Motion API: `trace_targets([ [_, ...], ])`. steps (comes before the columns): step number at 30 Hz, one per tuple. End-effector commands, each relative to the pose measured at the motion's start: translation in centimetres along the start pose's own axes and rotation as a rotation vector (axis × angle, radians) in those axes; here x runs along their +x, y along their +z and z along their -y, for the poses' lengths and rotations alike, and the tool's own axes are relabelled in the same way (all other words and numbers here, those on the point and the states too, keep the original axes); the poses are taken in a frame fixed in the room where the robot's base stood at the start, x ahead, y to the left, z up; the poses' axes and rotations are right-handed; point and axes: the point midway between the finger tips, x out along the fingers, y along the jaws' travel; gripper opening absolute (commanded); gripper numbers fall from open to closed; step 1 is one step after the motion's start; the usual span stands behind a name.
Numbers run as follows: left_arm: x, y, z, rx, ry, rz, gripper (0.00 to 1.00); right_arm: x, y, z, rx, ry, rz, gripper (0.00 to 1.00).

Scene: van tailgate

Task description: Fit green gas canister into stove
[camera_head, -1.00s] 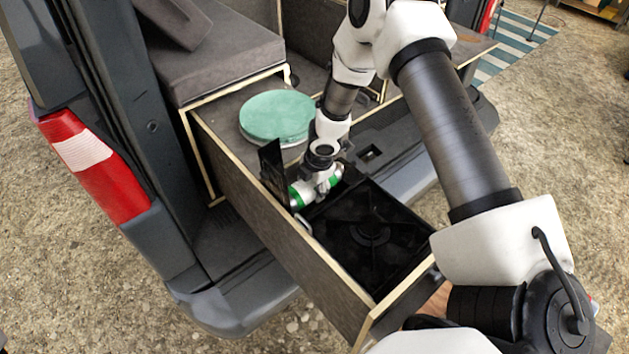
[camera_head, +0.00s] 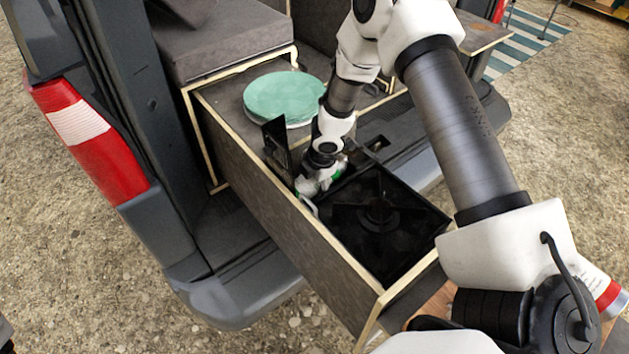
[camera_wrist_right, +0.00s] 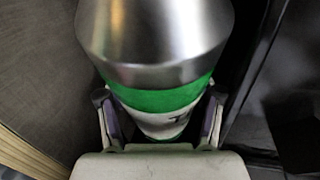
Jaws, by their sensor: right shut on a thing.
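The green gas canister shows as small green and silver patches under my right gripper (camera_head: 318,186) in the head view. In the right wrist view the canister (camera_wrist_right: 158,98) is large, with a silver shoulder, a green band and a white band. Both fingers of the right gripper (camera_wrist_right: 160,122) are shut on its sides. The black stove (camera_head: 395,245) sits in the pulled-out drawer, with a burner in its middle. Its flap (camera_head: 276,143) stands up beside the gripper. The canister lies low at the stove's far left side, mostly hidden by my gripper. Whether it is seated cannot be seen. My left gripper is not in view.
The wooden drawer wall (camera_head: 265,208) runs close along the gripper's left. Green plates (camera_head: 285,98) are stacked behind it. The van's tail light (camera_head: 88,135) and body are at left. My right arm crosses above the stove's right side.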

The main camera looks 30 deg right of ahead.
Motion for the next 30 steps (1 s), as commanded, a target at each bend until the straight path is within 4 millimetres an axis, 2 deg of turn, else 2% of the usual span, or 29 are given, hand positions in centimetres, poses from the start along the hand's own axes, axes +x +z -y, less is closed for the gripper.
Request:
trace_targets([
  [1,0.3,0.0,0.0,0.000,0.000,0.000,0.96,0.8,-0.1,1.1,0.004,-0.022,-0.001,0.00],
  [7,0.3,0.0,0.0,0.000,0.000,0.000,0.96,0.7,0.0,1.0,0.003,-0.021,0.001,0.00],
  [8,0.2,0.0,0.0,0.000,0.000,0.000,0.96,0.7,0.0,1.0,0.003,-0.021,0.001,0.76],
  [9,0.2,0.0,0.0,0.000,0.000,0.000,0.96,0.7,0.0,0.9,0.003,-0.021,0.001,0.90],
  [10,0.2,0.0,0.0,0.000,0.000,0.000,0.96,0.7,0.0,0.9,0.003,-0.020,0.001,0.95],
  [23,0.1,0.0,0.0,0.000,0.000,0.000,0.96,0.2,0.0,0.6,0.001,-0.014,0.001,0.95],
  [26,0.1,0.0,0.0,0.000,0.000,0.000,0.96,-0.9,0.1,0.4,0.003,-0.010,0.002,0.95],
  [30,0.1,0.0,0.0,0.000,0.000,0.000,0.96,-4.0,0.1,0.4,0.004,-0.009,0.000,0.95],
])
